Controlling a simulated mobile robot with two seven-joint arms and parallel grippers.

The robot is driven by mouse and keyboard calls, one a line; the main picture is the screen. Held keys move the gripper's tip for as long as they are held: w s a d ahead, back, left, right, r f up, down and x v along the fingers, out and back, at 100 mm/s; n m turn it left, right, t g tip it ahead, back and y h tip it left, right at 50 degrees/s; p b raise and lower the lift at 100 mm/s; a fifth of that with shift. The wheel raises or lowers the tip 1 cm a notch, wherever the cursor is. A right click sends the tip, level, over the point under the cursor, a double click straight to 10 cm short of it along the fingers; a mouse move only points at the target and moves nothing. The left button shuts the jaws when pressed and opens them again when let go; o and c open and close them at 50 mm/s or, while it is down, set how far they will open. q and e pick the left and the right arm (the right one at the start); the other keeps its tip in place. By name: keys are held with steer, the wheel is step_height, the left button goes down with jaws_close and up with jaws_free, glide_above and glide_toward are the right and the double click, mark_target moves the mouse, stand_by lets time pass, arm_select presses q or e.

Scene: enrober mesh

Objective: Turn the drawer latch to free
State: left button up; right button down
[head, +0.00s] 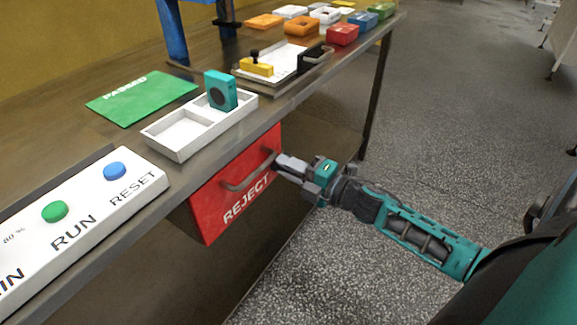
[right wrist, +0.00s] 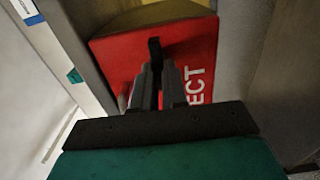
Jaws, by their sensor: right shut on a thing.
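The red reject drawer (head: 207,206) sits under the table edge, with a dark bar handle (head: 240,184) across its front above the lettering. My right gripper (head: 279,162) is at the right end of this handle. In the right wrist view, its two grey fingers (right wrist: 158,84) lie on either side of a dark piece (right wrist: 154,46), which looks like the end of the handle, against the red drawer front (right wrist: 117,58). The fingers are shut on it. I cannot make out a separate latch; the gripper may hide it. My left gripper is out of view.
Above the drawer, a white divided tray (head: 178,153) holds a teal block (head: 220,90). A white button panel (head: 88,222) lies at the left. A green mat (head: 140,97) and several coloured boxes are on the table. The floor to the right is open.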

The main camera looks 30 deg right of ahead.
stand_by(0.4)
steer(key=c, duration=1.2)
jaws_free()
steer(key=shift+o, duration=0.2)
steer(key=p+v, duration=0.1)
steer(key=v, duration=1.2)
steer(key=shift+a, duration=0.1)
